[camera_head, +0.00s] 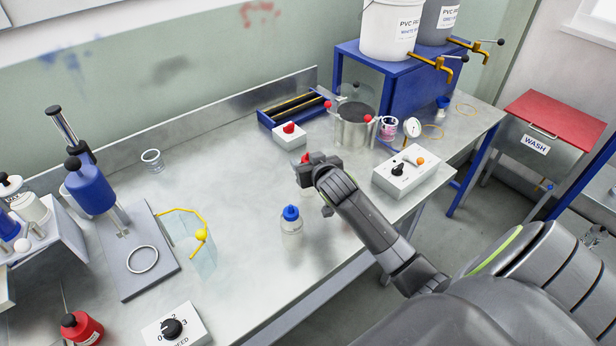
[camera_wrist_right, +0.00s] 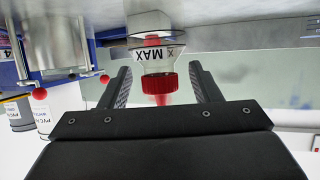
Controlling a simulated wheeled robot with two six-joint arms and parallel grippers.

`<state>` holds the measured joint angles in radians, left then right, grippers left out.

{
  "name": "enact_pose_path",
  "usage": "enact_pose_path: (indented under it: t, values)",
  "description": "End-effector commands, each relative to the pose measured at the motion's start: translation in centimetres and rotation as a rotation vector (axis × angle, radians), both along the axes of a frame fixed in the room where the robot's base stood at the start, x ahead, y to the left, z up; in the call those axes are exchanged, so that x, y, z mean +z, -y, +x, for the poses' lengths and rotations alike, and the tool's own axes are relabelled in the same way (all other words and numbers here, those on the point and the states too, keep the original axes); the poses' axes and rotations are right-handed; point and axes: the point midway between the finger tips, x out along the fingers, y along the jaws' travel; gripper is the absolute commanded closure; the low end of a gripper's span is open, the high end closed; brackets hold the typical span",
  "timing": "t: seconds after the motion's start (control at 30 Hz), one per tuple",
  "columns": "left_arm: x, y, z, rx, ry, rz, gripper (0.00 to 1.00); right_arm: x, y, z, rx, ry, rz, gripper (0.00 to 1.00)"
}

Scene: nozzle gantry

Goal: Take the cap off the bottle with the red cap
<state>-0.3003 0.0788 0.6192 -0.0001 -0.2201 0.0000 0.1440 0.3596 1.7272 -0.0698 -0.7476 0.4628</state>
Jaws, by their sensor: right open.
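The clear bottle with the red cap shows in the right wrist view, upside down there, with its label (camera_wrist_right: 155,55) and red cap (camera_wrist_right: 160,84). My right gripper (camera_wrist_right: 160,75) is open, with one finger on each side of the cap and neck. Gaps show between the fingers and the cap. In the head view my right gripper (camera_head: 312,168) is over the bench and hides most of this bottle. Only a bit of the red cap (camera_head: 305,157) shows there. My left gripper is not in view.
A bottle with a blue cap (camera_head: 291,228) stands in front of my right gripper. A white switch box (camera_head: 400,175) and a steel pot (camera_head: 354,130) stand to the right and behind. A blue press (camera_head: 92,190) is at left. The bench middle (camera_head: 235,155) is clear.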

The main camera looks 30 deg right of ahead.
Motion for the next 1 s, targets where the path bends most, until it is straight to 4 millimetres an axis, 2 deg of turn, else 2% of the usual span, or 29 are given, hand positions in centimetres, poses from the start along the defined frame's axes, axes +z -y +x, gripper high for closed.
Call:
enact_pose_path:
  t: [0.2,0.53,0.9,0.97,1.0]
  values:
    - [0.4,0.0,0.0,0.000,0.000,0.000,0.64,-0.7,0.4,1.8,0.000,-0.002,0.000,0.43]
    - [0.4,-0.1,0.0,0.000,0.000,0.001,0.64,-0.9,0.5,2.0,0.001,0.000,-0.001,0.44]
    - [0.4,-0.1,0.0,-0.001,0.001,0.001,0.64,-0.9,0.5,2.0,0.000,0.000,0.000,0.93]
    - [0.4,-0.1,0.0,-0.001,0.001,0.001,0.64,-0.9,0.5,2.0,0.000,0.000,-0.001,1.00]
    - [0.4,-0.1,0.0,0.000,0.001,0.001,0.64,-0.9,0.5,2.0,0.000,0.000,-0.001,1.00]
